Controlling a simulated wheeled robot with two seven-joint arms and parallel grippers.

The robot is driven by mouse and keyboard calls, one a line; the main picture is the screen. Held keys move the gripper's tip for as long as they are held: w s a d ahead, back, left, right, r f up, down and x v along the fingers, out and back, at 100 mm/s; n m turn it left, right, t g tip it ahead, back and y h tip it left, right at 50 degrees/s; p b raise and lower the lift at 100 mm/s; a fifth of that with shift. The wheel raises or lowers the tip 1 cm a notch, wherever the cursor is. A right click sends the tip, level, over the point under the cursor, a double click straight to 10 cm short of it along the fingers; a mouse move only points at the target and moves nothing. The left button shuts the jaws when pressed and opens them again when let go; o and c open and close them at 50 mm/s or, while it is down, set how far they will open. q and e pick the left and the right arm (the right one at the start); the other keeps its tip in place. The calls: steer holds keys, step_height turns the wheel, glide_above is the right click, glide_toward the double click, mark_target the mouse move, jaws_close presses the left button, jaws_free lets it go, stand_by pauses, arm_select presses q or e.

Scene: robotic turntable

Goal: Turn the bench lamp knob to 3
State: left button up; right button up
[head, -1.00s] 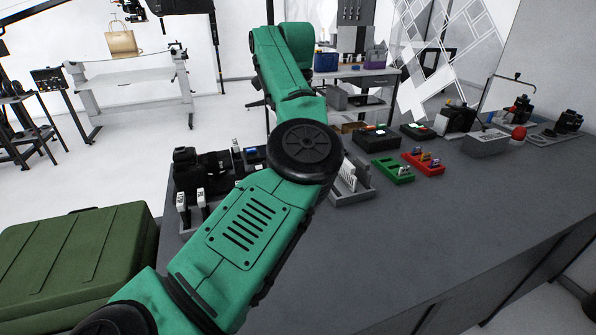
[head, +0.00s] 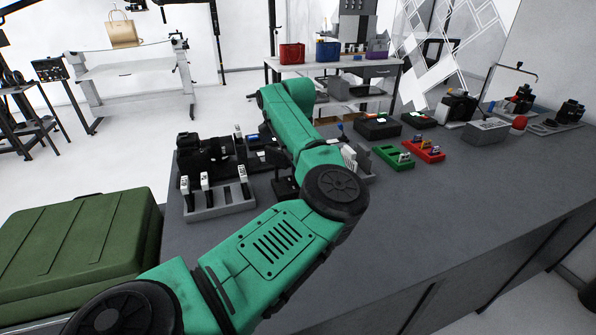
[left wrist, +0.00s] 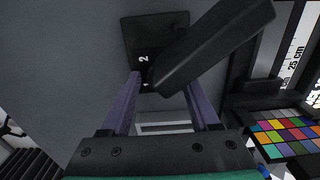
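In the left wrist view, a black panel (left wrist: 157,35) carries a white "2" and a partly hidden mark below it, apparently the lamp's dial plate. A long black bar (left wrist: 215,42) slants over it from the upper right. The bar's lower end is at the marks; I cannot tell whether it is the lamp's arm or part of the knob. My left gripper (left wrist: 163,85) has its two purple fingers apart, below the panel, with no object clearly clamped. The knob is not clearly visible. In the head view my green left arm hides this area. My right gripper is not in view.
A colour chart (left wrist: 290,135) lies right in the left wrist view. In the head view, a grey holder (head: 222,207), green tray (head: 392,158) and red tray (head: 425,151) sit on the dark bench (head: 430,215). A green case (head: 75,245) stands left. The bench's right front is clear.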

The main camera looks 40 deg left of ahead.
arm_select(q)
jaws_close()
steer(key=shift+m, duration=0.4)
steer(key=shift+m+b, duration=0.55)
steer(key=shift+m, duration=0.05)
steer(key=m+b, duration=0.1)
steer(key=m, duration=0.3)
steer(key=shift+b, duration=0.35)
steer(key=m+b, duration=0.1)
steer(key=m, duration=0.3)
steer(key=shift+r+m+b, duration=0.15)
steer(key=shift+m+b, duration=0.25)
steer(key=shift+m, duration=0.9)
